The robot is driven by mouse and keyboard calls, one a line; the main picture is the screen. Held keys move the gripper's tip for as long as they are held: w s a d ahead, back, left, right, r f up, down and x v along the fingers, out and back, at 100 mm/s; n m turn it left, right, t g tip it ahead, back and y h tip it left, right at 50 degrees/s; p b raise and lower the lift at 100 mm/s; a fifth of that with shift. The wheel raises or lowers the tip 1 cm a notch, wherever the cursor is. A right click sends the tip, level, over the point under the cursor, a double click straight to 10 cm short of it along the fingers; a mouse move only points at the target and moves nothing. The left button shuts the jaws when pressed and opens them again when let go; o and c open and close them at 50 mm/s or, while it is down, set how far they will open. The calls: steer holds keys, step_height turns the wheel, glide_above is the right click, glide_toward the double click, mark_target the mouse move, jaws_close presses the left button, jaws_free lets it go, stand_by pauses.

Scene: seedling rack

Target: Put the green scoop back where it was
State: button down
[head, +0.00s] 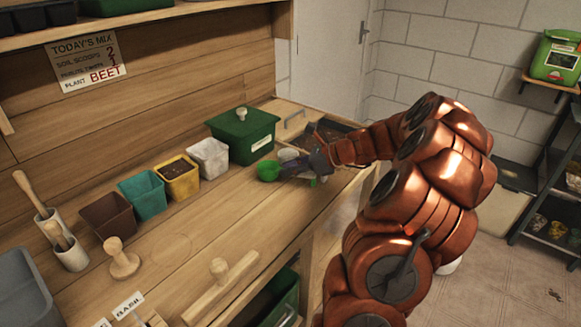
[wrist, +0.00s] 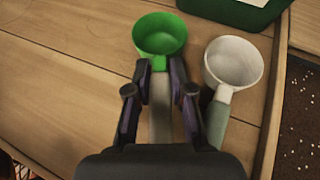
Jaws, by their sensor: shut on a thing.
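The green scoop (head: 268,171) has a round bowl and sits at the right end of the wooden bench in the head view. In the wrist view the green scoop (wrist: 160,35) points away from me, its bowl open side up and looking empty. My gripper (head: 318,160) is shut on its handle just behind the bowl; my gripper's fingers (wrist: 159,92) lie on both sides of it. A white scoop (wrist: 233,62) with a pale green handle lies close to its right, apart from the green bowl. I cannot tell whether the green scoop touches the bench.
A green lidded box (head: 243,135) stands behind the scoops. White (head: 209,158), yellow (head: 178,179), teal (head: 142,193) and brown (head: 107,216) pots stand in a row to the left. A soil-filled tray (head: 335,135) is at right.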

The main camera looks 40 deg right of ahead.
steer(key=c, duration=0.9)
jaws_free()
steer(key=shift+f, duration=0.1)
steer(key=shift+c, duration=0.2)
steer(key=v, duration=1.2)
